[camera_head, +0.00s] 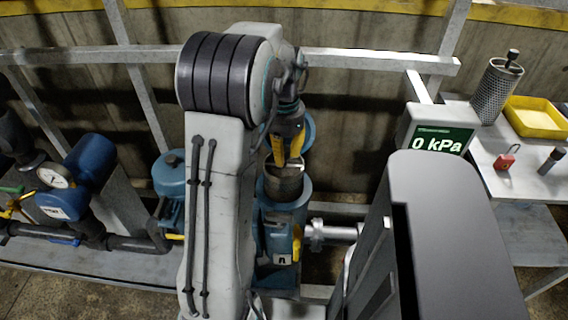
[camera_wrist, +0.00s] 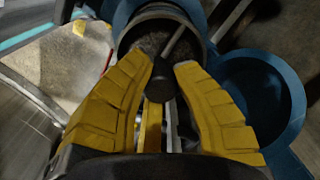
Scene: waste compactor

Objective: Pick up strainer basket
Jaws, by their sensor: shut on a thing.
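My gripper (camera_head: 285,158) points down over the open top of a blue strainer housing (camera_head: 270,215). In the wrist view, its yellow fingers (camera_wrist: 166,75) are shut on the black knob (camera_wrist: 163,78) of a strainer basket. A thin rod runs from the knob into the dark, round opening (camera_wrist: 150,42), where grey mesh-like material shows. Another mesh strainer basket (camera_head: 493,94) with a black knob stands upright on the bench at the right.
The right bench (camera_head: 520,178) bears a yellow tray (camera_head: 536,118), a red padlock (camera_head: 507,158) and a small dark cylinder. A display (camera_head: 439,141) reads 0 kPa. A grey cabinet (camera_head: 455,230) stands at front right. A blue lid (camera_head: 304,132) stands open behind the housing. Pipes and a gauge (camera_head: 56,176) are at left.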

